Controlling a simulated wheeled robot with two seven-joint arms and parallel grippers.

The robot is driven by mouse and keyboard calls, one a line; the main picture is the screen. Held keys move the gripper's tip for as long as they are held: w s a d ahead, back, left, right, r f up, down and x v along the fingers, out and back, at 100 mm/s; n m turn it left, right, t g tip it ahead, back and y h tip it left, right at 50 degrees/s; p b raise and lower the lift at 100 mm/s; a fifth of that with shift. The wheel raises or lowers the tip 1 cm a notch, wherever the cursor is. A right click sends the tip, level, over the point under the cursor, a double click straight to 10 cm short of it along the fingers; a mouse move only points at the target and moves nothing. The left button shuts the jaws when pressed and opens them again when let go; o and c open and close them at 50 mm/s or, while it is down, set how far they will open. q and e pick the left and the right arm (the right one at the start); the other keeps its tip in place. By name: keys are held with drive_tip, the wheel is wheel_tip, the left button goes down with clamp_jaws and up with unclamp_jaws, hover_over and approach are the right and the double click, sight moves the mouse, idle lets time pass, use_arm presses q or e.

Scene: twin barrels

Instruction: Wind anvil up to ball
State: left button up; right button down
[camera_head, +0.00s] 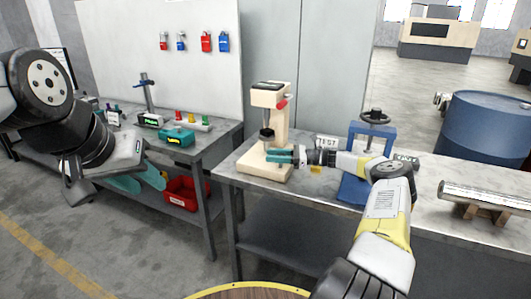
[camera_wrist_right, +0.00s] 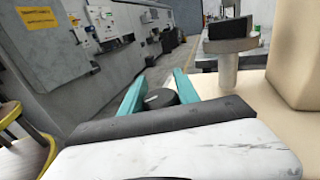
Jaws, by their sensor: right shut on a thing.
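The cream hardness tester (camera_head: 278,168) stands on the right bench. Its dark anvil (camera_head: 267,133) sits on a short post below the overhanging head (camera_head: 270,96); in the right wrist view the anvil (camera_wrist_right: 230,35) and its pale post show at upper right. I cannot make out the ball, nor the gap to it. My right gripper (camera_head: 281,156) is at the tester's front, below the anvil. It is shut on a dark round knob (camera_wrist_right: 162,98), seen between its teal fingers. My left gripper (camera_head: 140,180) hangs left, empty, teal fingers apart.
A blue press (camera_head: 374,140) with a handwheel stands right of the tester, behind my right arm. A metal cylinder (camera_head: 490,194) rests on a wooden cradle further right. A blue barrel (camera_head: 487,130) stands behind. A red bin (camera_head: 188,194) is under the left bench.

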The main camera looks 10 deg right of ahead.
drive_tip(key=shift+f+n+g, duration=0.1)
drive_tip(key=shift+n+g, duration=0.4)
drive_tip(key=shift+g, duration=0.4)
drive_tip(key=shift+s+a, duration=0.1)
drive_tip(key=shift+s, duration=0.05)
drive_tip(key=c, duration=0.9)
unclamp_jaws()
drive_tip(key=shift+g, duration=0.3)
drive_tip(key=shift+r, duration=0.4)
wheel_tip(320, 180, up, 3)
drive_tip(key=s+a+r, duration=0.1)
drive_tip(key=s+a, duration=0.3)
drive_tip(key=s, duration=1.1)
drive_tip(key=shift+s, duration=0.25)
drive_tip(key=shift+r, duration=0.1)
